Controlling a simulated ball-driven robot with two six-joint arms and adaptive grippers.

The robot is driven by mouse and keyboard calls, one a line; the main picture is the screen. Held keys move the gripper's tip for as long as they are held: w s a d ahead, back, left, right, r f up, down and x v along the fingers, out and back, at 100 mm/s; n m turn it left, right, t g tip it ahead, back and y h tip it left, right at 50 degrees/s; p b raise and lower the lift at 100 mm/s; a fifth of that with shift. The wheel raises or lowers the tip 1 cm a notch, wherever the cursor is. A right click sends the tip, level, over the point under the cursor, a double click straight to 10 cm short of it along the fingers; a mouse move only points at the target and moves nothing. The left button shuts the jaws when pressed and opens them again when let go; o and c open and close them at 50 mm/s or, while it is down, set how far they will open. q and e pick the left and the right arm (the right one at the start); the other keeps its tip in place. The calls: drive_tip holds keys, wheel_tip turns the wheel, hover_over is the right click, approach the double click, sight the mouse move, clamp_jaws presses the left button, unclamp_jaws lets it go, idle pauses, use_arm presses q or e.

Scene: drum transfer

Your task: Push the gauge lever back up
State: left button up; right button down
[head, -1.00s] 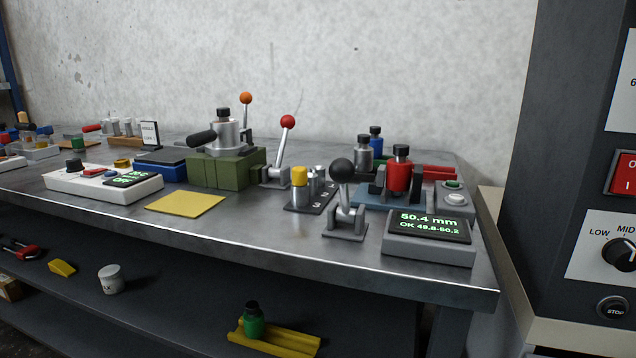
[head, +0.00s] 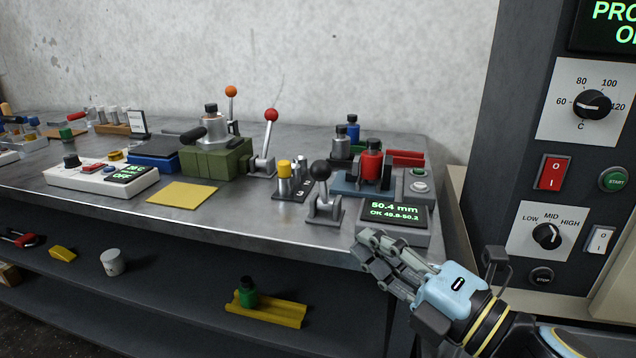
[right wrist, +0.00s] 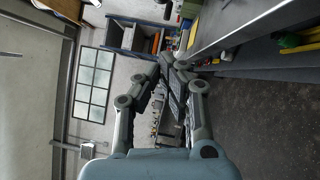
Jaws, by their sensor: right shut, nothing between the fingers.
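The gauge lever (head: 321,171) has a black ball knob on a short silver shaft and a grey base near the bench's front edge. Its shaft looks steep, but I cannot tell its exact tilt. Right of it, the grey gauge display (head: 394,222) reads 50.4 mm, OK 49.8-50.2. Behind it, a red drum with a black cap (head: 371,163) sits in the gauge fixture. My right gripper (head: 366,244) is shut and empty, below and right of the lever in the head view and clear of it. The right wrist view shows its fingers (right wrist: 171,64) closed together.
A red-knobbed lever (head: 266,141) and a green block (head: 212,160) stand left of the gauge lever. A yellow-capped post (head: 284,170) is close on its left. A dark machine panel (head: 548,235) rises at the right. The bench's front edge (head: 230,236) lies between gripper and lever.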

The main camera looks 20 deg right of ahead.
sight(323, 185)
drive_tip(key=w+d+p+x, duration=0.1)
drive_tip(key=d+p+x, duration=0.1)
drive_tip(key=x, duration=1.1)
drive_tip(key=shift+d+r+p, duration=0.2)
drive_tip(key=shift+d+p, duration=0.15)
drive_tip(key=shift+p, duration=0.2)
